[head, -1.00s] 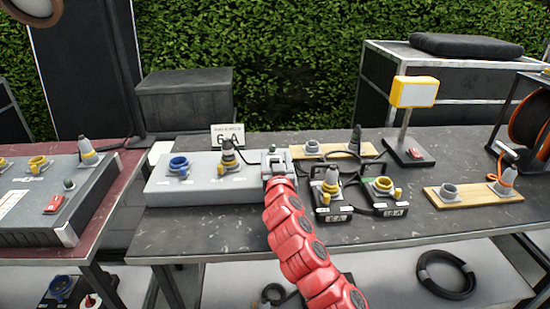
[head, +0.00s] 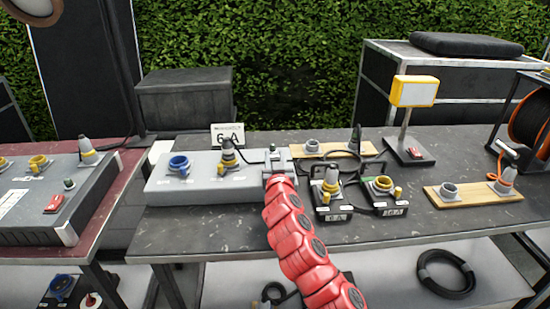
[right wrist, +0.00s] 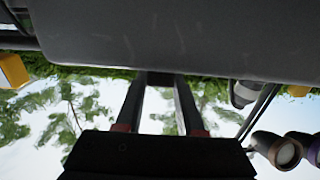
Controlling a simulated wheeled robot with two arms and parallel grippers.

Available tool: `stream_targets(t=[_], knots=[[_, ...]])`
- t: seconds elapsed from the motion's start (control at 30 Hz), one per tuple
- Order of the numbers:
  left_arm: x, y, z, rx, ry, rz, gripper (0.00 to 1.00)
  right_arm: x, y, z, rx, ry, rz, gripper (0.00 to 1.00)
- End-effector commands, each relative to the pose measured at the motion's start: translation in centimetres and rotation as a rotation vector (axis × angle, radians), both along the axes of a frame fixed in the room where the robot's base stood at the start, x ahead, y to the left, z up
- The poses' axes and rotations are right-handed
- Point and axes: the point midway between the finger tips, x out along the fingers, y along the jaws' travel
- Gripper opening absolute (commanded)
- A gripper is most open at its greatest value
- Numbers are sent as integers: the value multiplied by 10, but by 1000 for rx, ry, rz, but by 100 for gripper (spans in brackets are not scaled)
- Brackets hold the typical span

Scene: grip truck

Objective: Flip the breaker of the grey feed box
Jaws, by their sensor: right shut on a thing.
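The grey feed box (head: 210,190) lies on the dark table, with a blue socket (head: 179,165) and a grey plug with a yellow ring (head: 228,155) on top. My right gripper (head: 277,157) is over the box's right end, at the end of the red arm. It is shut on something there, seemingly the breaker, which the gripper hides. In the right wrist view the two fingers (right wrist: 159,80) reach up to a grey surface, with a small dark part between their tips. The breaker's position cannot be read. My left gripper is not in view.
A sign (head: 228,134) stands behind the box. Two black boxes with sockets (head: 335,214) stand close to the right of my arm, with cables behind. The table's front strip is clear.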

Motion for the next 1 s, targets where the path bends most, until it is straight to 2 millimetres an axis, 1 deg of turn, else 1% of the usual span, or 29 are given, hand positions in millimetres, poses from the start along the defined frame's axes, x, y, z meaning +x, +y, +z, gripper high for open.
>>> stream_targets(t=[0.17, 0.27, 0.4, 0.7, 1.0], knots=[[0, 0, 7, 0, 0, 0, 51, 1, -2, 2, 4, 29, -3, 0], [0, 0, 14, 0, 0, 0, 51, 3, -2, 4, 6, 63, -2, 0], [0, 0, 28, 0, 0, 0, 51, 6, -1, 10, 8, 130, 0, 0], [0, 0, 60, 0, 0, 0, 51, 14, 1, 10, 5, 337, 2, 0], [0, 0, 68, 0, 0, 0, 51, 22, 1, 6, 4, 523, 3, 0]])
